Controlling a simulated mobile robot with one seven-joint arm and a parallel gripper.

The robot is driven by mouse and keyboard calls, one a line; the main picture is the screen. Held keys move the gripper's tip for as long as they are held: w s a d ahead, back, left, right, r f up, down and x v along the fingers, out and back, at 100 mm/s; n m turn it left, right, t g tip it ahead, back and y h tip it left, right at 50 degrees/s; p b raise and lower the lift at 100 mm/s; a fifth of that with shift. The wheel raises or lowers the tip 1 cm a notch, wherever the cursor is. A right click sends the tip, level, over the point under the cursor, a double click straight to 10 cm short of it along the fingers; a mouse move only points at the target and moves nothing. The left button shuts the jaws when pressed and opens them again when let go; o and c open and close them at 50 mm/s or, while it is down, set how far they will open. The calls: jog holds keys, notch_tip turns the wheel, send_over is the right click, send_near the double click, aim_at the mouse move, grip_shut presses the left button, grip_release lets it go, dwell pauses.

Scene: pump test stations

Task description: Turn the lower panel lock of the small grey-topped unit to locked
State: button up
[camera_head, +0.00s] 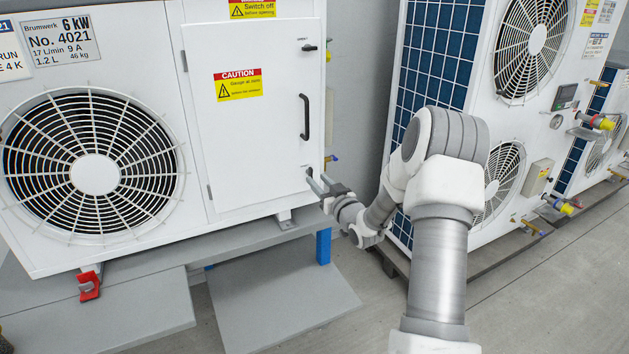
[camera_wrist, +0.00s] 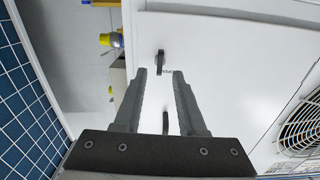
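The lower panel lock (camera_wrist: 160,62) is a small dark lever on the white door of the near unit. In the wrist view it stands lengthwise up the picture, just beyond the gap between my fingertips, with small print beside it. My gripper (camera_wrist: 159,72) is open, and its fingers show no contact with the lever. In the head view my gripper (camera_head: 313,178) is at the door's lower right corner, hiding most of the lock. The upper panel lock (camera_head: 309,47) is a dark lever lying roughly sideways. The unit's top is out of view.
A black door handle (camera_head: 305,117) is between the two locks; a dark part of it shows between my fingers. Taller units with blue panels (camera_head: 440,45) stand to the right. A yellow-ended fitting (camera_wrist: 108,40) juts out beside the unit. A grey platform (camera_head: 285,280) lies below.

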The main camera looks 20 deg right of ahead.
aim_at(312, 174)
jog(key=shift+w, duration=1.6)
grip_shut()
